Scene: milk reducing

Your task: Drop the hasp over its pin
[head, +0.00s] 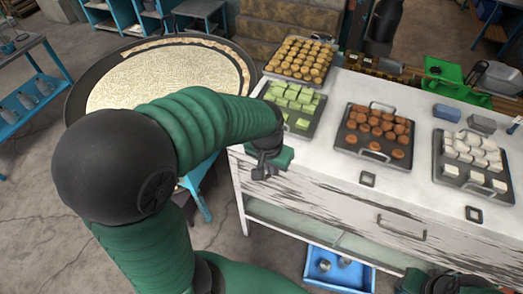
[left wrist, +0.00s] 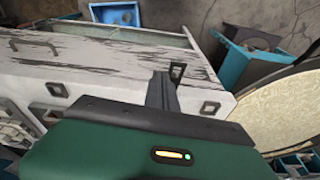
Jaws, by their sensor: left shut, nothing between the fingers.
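My left gripper (head: 264,170) is at the front left corner of the white worn counter (head: 330,190), beside its top edge. Its fingers are shut and empty; in the left wrist view the dark fingers (left wrist: 164,88) reach toward the counter's front. Small dark square frames sit along the front edge of the counter top, one near the middle (head: 368,179) and one to the right (head: 473,213). My right gripper (head: 415,280) shows only partly at the lower right.
Trays of green blocks (head: 303,120), brown pieces (head: 348,138) and white blocks (head: 437,165) stand on the counter. A large round pan (head: 74,95) is left of it. A drawer handle (head: 400,232) juts from the front. A blue bin (head: 340,284) is below.

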